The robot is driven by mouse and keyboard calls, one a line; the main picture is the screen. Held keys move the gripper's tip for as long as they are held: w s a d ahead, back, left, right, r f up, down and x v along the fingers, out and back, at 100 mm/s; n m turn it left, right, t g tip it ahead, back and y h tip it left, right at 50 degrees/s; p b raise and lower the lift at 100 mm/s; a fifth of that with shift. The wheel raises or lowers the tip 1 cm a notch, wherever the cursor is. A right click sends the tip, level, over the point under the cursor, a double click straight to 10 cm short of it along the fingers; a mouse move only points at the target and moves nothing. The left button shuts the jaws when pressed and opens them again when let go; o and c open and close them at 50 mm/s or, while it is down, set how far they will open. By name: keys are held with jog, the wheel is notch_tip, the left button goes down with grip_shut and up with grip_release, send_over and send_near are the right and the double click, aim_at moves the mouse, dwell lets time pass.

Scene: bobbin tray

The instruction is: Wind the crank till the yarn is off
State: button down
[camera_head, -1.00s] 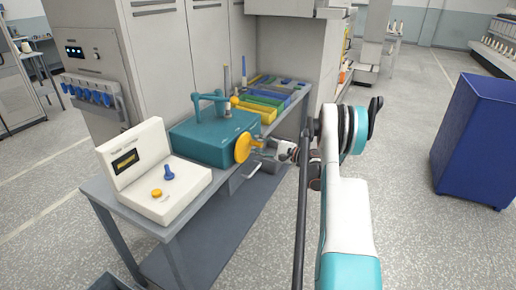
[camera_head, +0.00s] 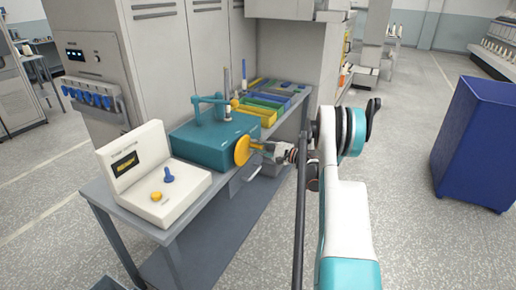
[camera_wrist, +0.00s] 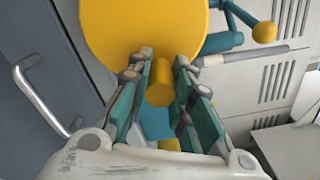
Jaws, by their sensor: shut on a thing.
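The teal winder box (camera_head: 200,142) stands on the grey bench. On its right side is a yellow crank disc (camera_head: 242,151). My gripper (camera_head: 258,148) reaches it from the right. In the wrist view, the yellow disc (camera_wrist: 135,25) fills the top, and a yellow crank handle (camera_wrist: 160,92) sticks out between the teal finger pads of my gripper (camera_wrist: 172,95). The gripper is shut on that handle. A teal arm with a yellow ball (camera_head: 234,103) sits on top of the box. I cannot make out the yarn.
A white console (camera_head: 150,178) with a small display, a blue knob and a yellow button stands at the bench's front left. Coloured trays (camera_head: 268,102) line the bench behind the box. A tall blue bin (camera_head: 480,140) stands on the open floor at right.

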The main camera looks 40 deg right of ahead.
dwell(0.3)
jog(key=c, duration=1.4)
grip_release()
jog(key=v, duration=1.2)
